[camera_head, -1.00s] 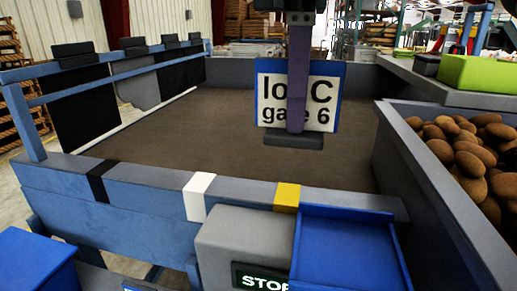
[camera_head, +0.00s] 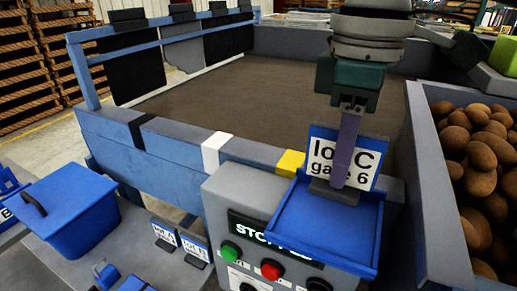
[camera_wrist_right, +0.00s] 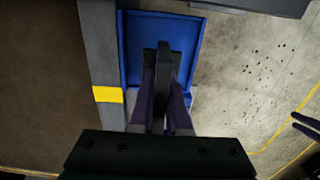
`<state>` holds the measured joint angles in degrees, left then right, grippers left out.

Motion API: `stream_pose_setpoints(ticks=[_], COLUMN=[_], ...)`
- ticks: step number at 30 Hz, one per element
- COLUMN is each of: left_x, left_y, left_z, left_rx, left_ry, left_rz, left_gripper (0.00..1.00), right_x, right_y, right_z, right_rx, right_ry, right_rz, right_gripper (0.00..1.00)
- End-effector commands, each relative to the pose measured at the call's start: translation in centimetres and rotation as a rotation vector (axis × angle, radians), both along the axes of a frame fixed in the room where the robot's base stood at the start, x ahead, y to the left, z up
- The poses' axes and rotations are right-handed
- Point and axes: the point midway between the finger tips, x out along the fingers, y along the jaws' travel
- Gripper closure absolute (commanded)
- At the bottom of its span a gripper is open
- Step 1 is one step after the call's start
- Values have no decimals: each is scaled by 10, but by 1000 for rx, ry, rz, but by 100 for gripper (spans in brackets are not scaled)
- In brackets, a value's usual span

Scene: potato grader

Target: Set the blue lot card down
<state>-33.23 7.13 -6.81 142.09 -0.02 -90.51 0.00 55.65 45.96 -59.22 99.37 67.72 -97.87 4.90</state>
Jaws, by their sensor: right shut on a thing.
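My right gripper (camera_head: 345,150) is shut on the blue lot card (camera_head: 322,150), which has a white face reading "lot C gate 6". One purple finger crosses the front of the card and hides part of its lettering. The card is upright, with its dark foot low over the back part of the blue tray (camera_head: 310,235). I cannot tell whether the foot touches the tray floor. In the right wrist view the fingers and the card's dark top edge are over the tray (camera_wrist_right: 130,50). A purple finger-like part, perhaps my left gripper (camera_wrist_right: 306,126), shows at the right edge.
The tray sits on a grey control box with a green button (camera_head: 231,251) and a red button (camera_head: 271,269). Potatoes (camera_head: 475,150) fill a bin at the right. Two other cards (camera_head: 180,240) and a blue box (camera_head: 75,215) are at the left. The brown belt (camera_head: 250,100) is bare.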

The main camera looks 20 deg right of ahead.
Motion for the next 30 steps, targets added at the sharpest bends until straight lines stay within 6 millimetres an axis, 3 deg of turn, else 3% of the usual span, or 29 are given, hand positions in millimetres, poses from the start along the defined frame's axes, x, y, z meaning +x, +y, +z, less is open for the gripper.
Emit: stream_pose_setpoints(ticks=[12, 25, 26, 30], left_x=[0, 0, 0, 0], left_y=[-1, -3, -3, -3], left_z=[-8, -6, -7, -7], left_rx=[-2, -9, -9, -9], left_ry=[-1, -1, -1, -1], left_rz=[0, 4, 4, 4], left_gripper=[50, 50, 50, 50], right_x=[0, 0, 0, 0], right_y=[0, 0, 0, 0], right_z=[-52, -59, -58, -58], right_rx=[0, 0, 0, 0], right_ry=[1, 0, -1, 0], right_rz=[-1, 0, 0, 0], right_gripper=[100, 100, 82, 66])
